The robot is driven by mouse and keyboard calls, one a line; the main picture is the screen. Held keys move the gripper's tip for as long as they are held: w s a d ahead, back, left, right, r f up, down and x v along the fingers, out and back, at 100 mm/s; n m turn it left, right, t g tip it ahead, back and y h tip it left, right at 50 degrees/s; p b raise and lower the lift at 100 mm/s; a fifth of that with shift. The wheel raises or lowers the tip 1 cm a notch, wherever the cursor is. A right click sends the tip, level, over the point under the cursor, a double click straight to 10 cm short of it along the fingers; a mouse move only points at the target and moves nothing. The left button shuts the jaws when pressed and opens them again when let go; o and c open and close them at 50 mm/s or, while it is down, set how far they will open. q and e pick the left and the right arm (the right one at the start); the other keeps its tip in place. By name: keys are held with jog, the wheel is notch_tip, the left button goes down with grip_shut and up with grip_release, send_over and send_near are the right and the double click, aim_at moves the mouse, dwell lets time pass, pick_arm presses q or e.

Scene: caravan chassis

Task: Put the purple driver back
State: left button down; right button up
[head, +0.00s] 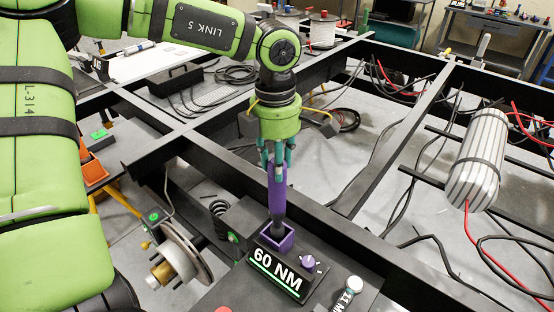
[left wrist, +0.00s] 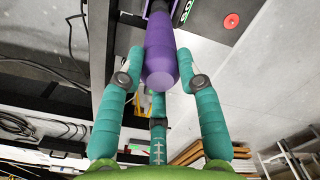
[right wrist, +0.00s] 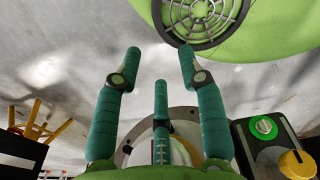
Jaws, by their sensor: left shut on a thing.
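The purple driver (head: 277,190) stands upright with its handle up in the head view. My left gripper (head: 276,158) is shut on the top of its handle from above. The driver's dark lower end meets the square purple holder (head: 264,243) on the black block marked 60 NM (head: 276,275); I cannot tell how deep it sits. In the left wrist view the purple handle (left wrist: 160,62) lies between my left fingers. My right gripper (right wrist: 160,58) shows in the right wrist view, open and empty. It is not visible in the head view.
A purple knob (head: 309,262) sits on the block. A silver-headed tool (head: 352,287) stands to its right. Black chassis beams (head: 330,228) run close behind the block. A striped cylinder (head: 476,165) lies at the right. A disc-shaped hub (head: 183,258) is at the left.

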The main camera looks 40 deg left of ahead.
pick_arm(q)
notch_tip(320, 180, down, 5)
jog(key=b, duration=0.4)
jog(key=shift+f+b, duration=0.15)
jog(key=shift+b, duration=0.25)
jog(key=c, duration=0.8)
grip_release()
jog(key=shift+c, duration=0.2)
jog(key=shift+o, duration=0.4)
notch_tip(320, 180, up, 12)
jog(key=shift+a+r, duration=0.1)
jog(key=shift+s, duration=0.1)
